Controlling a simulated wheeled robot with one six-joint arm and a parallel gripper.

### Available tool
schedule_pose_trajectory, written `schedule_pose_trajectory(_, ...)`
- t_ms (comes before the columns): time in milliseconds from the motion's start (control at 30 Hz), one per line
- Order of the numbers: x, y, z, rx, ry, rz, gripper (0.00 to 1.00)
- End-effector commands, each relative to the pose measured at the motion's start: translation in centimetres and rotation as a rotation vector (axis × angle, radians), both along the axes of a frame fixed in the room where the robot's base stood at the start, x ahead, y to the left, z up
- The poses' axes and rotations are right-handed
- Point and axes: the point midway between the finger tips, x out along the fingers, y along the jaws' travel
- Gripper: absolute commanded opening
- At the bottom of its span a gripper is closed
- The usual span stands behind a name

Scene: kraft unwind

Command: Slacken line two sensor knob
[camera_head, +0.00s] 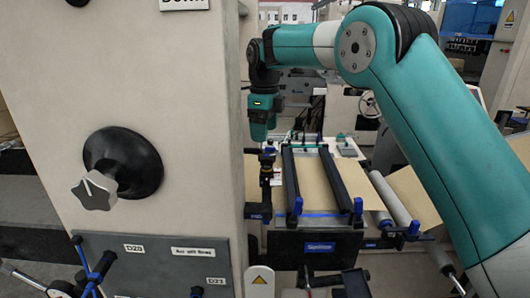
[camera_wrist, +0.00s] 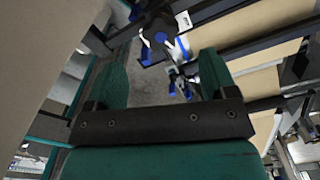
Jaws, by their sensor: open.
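My gripper (camera_head: 259,132) hangs pointing down at the left edge of the splice table, beside the pale machine wall. In the wrist view its two teal fingers (camera_wrist: 162,65) stand wide apart, with nothing between them in contact. A small dark sensor assembly with blue parts (camera_head: 267,158) stands just below the gripper in the head view. In the wrist view a blue-and-black fitting (camera_wrist: 160,38) and smaller blue knobs (camera_wrist: 181,83) show beyond and between the fingers. I cannot tell which knob belongs to line two; no line label is readable.
The pale machine wall (camera_head: 215,125) rises close to the gripper's left. It carries a grey lobed knob (camera_head: 95,191) on a black disc. The splice table has black bars (camera_head: 334,180) over brown kraft sheet (camera_head: 316,185). Grey rollers (camera_head: 390,199) lie to the right.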

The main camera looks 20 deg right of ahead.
Motion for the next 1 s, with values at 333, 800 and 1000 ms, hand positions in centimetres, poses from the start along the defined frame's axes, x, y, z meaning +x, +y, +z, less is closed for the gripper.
schedule_pose_trajectory(333, 0.0, 0.0, -6.1, 0.000, 0.003, 0.001, 0.78)
schedule_pose_trajectory(800, 0.0, 0.0, -7.5, 0.000, 0.000, 0.001, 0.73)
schedule_pose_trajectory(1000, 0.0, 0.0, -7.5, 0.000, 0.000, 0.001, 0.29)
